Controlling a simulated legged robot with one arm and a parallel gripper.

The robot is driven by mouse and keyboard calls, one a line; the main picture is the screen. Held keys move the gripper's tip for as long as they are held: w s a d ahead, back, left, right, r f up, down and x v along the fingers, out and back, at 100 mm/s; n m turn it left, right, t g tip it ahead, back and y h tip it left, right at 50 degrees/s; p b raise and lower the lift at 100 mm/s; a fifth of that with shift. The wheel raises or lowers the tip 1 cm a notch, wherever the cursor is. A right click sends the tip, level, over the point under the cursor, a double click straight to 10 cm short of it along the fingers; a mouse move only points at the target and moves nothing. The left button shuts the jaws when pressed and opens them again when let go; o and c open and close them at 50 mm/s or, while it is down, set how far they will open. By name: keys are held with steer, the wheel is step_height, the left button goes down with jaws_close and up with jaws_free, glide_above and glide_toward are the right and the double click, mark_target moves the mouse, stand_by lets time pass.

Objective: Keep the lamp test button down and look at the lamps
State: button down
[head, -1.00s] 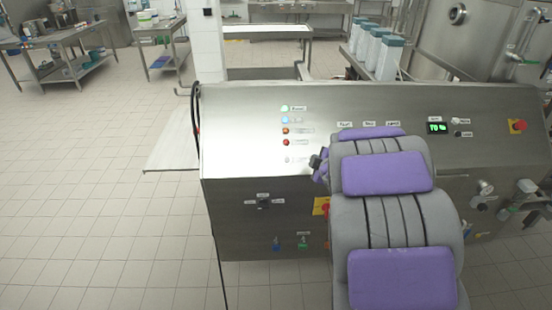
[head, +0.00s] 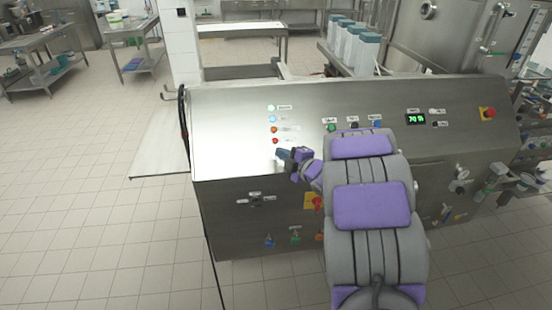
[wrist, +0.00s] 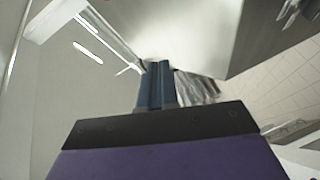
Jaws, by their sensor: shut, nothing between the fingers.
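The lamps stand in a column on the left of the sloped steel panel: a pale green lamp (head: 271,107), a light blue lamp (head: 272,118), an orange lamp (head: 274,129) and a red lamp (head: 275,140). Green and blue look bright; whether orange and red are lit is hard to tell. My gripper (head: 281,155) is shut and empty, its tip just below the red lamp. It covers the spot under the column, so the lamp test button is hidden and contact cannot be told. In the wrist view the blue fingers (wrist: 157,84) are together, near shiny metal.
A selector switch (head: 256,200) sits on the lower front. Pale canisters (head: 345,42) stand behind. Tiled floor is free at left.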

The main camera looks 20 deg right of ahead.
steer(key=w+d+f+b, duration=0.2)
steer(key=w+f, duration=0.3)
steer(key=f, duration=0.1)
steer(key=shift+w+f, duration=0.3)
steer(key=shift+w, duration=0.05)
stand_by(2.0)
steer(key=shift+w+f, duration=0.2)
steer(key=shift+w, duration=0.05)
steer(key=shift+w+f+b, duration=0.25)
steer(key=shift+f+b, duration=0.05)
stand_by(1.0)
steer(key=shift+s+r, duration=0.1)
stand_by(0.3)
steer(key=shift+s+a+r, duration=0.1)
steer(key=shift+s+r, duration=0.35)
steer(key=shift+r, duration=0.1)
steer(key=shift+s+a+r+p, duration=0.2)
steer(key=shift+s+a+r, duration=0.05)
steer(key=shift+s+r, duration=0.65)
steer(key=shift+s+a+r+p, duration=0.2)
steer(key=shift+s+a+r, duration=0.05)
steer(key=shift+s+r, duration=0.6)
